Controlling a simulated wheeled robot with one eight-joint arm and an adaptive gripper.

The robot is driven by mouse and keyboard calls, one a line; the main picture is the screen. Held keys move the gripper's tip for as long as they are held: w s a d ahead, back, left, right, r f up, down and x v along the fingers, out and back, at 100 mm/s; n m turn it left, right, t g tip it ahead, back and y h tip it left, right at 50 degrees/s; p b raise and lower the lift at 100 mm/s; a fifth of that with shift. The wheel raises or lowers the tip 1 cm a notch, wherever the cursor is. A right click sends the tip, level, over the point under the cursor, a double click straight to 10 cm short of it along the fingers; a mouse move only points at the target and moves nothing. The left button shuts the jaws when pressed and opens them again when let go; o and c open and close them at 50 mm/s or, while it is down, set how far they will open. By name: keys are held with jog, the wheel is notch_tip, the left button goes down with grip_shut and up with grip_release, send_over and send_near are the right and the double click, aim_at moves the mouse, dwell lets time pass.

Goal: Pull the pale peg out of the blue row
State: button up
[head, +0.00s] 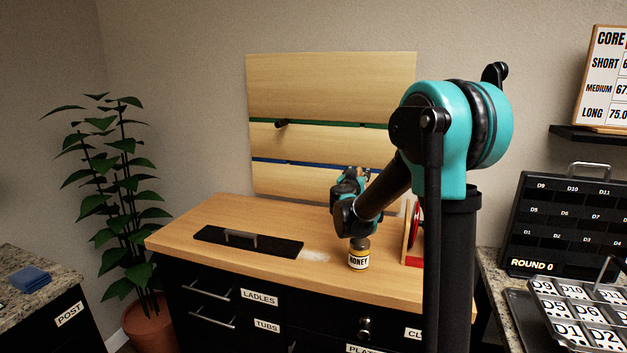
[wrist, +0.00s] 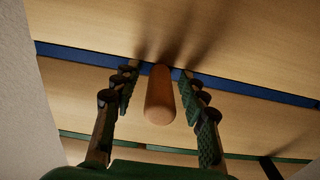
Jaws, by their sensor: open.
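The pale peg (wrist: 160,97) is a short, round, orange-tan rod standing out from the blue row (wrist: 85,56) in the wrist view. My gripper (wrist: 157,72) is open, with one finger on each side of the peg and a small gap showing at both sides. In the head view the blue row (head: 290,164) is the lower strip on the wooden wall board (head: 330,85). There my gripper is at the board's lower right, and my arm hides the pale peg.
A dark peg (head: 281,124) sticks out of the green row (head: 345,125) above. A honey jar (head: 359,257), a black mat with a handle (head: 248,243) and a red-and-wood object (head: 412,235) stand on the wooden counter (head: 205,220) below. A plant (head: 120,190) stands left.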

dwell(0.3)
grip_shut()
jog(key=shift+s, duration=0.1)
jog(key=shift+v, duration=2.95)
